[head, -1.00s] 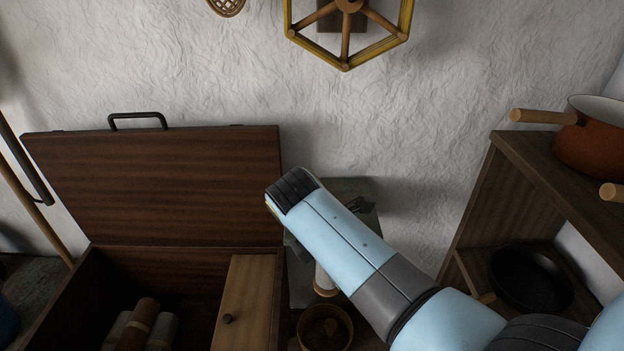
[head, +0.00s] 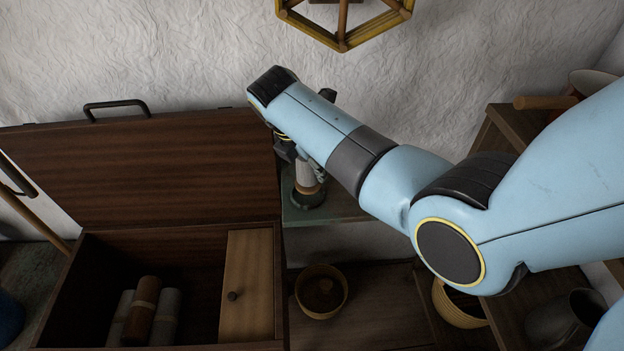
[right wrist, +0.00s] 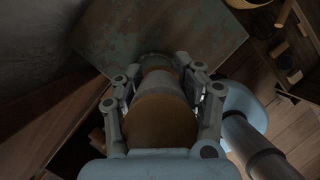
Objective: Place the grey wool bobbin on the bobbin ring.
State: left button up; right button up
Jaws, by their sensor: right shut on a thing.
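My right gripper (head: 298,160) is shut on the grey wool bobbin (head: 305,173), which has a pale grey middle and brown wooden ends. It holds the bobbin about upright. The bobbin's lower end is right at the dark green bobbin ring (head: 308,200), which stands on a worn green shelf. I cannot tell whether the end is inside the ring or just above it. In the right wrist view the bobbin (right wrist: 160,85) lies between both fingers, with the ring (right wrist: 155,60) at its far end. My left gripper is not in view.
An open wooden chest (head: 180,238) at left holds several rolls (head: 143,308) and a lidded compartment (head: 248,285). A round basket (head: 321,290) stands below the green shelf (head: 345,208). A wooden shelf unit with pots is at right. A yellow-framed lantern (head: 345,30) hangs above.

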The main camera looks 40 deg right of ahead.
aim_at(313, 176)
jog(key=shift+w+d+f, duration=0.1)
jog(key=shift+w+f, duration=0.1)
jog(key=shift+w, duration=0.1)
jog(key=shift+f, duration=0.4)
notch_tip(313, 176, down, 3)
jog(key=shift+r+b, duration=0.2)
jog(key=shift+b, duration=0.35)
jog(key=shift+f, duration=0.25)
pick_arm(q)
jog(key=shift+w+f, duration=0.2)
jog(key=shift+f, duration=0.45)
pick_arm(e)
jog(key=shift+f, duration=0.1)
jog(key=o, duration=1.3)
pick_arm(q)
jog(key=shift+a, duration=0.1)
pick_arm(e)
jog(key=shift+o, duration=0.2)
